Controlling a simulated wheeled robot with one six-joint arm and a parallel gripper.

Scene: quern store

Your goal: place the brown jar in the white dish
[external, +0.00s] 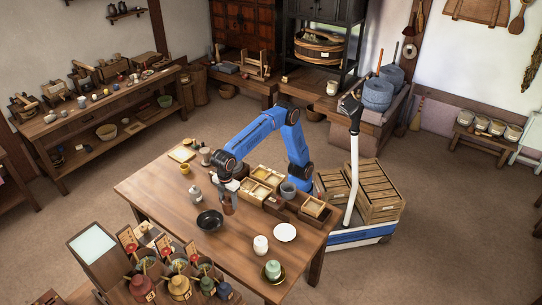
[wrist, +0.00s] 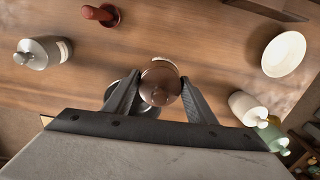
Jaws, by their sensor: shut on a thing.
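The brown jar (wrist: 160,84) is between the two fingers of my gripper (wrist: 158,98) in the wrist view, its round lid facing the camera. My gripper is shut on it. In the external view the brown jar (external: 228,205) hangs under my gripper (external: 227,190), just right of a black bowl; I cannot tell whether its base touches the table. The white dish (external: 285,232) lies flat and empty on the table, to the right of the jar and nearer the front. It also shows at the upper right of the wrist view (wrist: 284,54).
A black bowl (external: 209,220), a white jar (external: 261,245) and a green jar (external: 272,270) stand on the table (external: 160,200). A grey jar (wrist: 42,54) and a reddish piece (wrist: 101,14) show in the wrist view. Wooden boxes (external: 262,180) stand behind. Bare tabletop lies between jar and dish.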

